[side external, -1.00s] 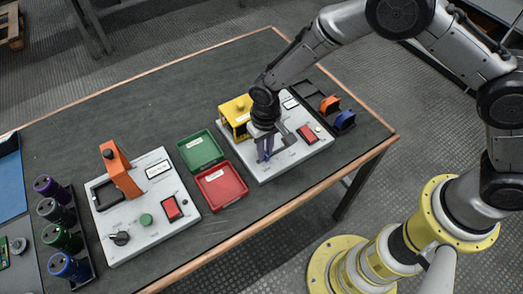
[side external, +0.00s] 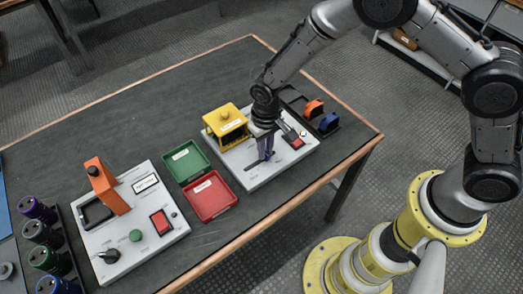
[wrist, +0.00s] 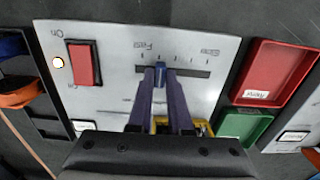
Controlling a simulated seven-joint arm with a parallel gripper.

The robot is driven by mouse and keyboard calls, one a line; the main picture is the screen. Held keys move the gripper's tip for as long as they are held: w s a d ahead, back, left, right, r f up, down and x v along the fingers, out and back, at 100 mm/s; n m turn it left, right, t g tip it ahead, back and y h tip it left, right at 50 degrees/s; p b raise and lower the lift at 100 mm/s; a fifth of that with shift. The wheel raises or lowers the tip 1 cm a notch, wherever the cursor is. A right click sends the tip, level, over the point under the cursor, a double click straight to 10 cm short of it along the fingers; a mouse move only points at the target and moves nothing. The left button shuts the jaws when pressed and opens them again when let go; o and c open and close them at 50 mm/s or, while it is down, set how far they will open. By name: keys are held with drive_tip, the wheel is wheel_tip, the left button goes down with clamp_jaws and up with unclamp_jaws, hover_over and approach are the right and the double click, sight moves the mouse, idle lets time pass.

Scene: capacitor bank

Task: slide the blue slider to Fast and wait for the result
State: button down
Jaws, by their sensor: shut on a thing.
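The blue slider (wrist: 161,74) sits in a dark slot (wrist: 198,72) on the right-hand light grey panel (side external: 262,182). In the wrist view it is nearer the slot's left end, by the "Fast" label; "Slow" is by the right end. My gripper (wrist: 160,72) has its two purple fingers on either side of the slider, shut on it. In the side view my gripper (side external: 266,157) reaches down onto the panel and hides the slider.
A red switch (wrist: 84,64) and a pale lit lamp (wrist: 58,62) are on the same panel.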

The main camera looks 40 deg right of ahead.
drive_tip(key=shift+d, duration=1.35)
drive_tip(key=c, duration=1)
unclamp_jaws()
drive_tip(key=shift+d, duration=0.1)
drive_tip(key=shift+c, duration=0.2)
wheel_tip(320, 180, up, 7)
